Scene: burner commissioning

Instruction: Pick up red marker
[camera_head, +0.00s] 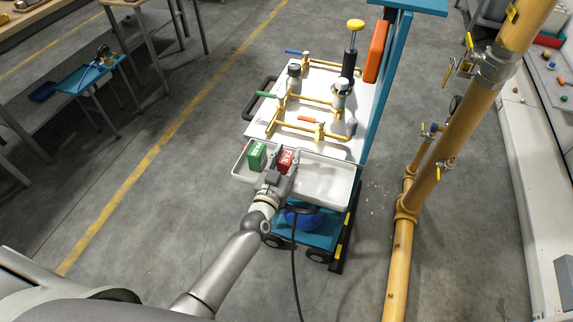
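The red marker (287,157) is a small red block with white lettering in the white tray (324,179) at the front of the cart. A green marker block (257,155) stands to its left in the same tray. My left gripper (284,162) reaches in from the bottom left, with its fingers on either side of the red marker, hiding part of it. I cannot tell whether the fingers press on it or are only around it. My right gripper is not in view.
The cart's white panel (322,86) behind the tray carries brass pipes, valves with coloured levers, and gauges. A yellow pipe (440,170) rises on the right. A workbench (60,75) stands at the left. The floor left of the cart is clear.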

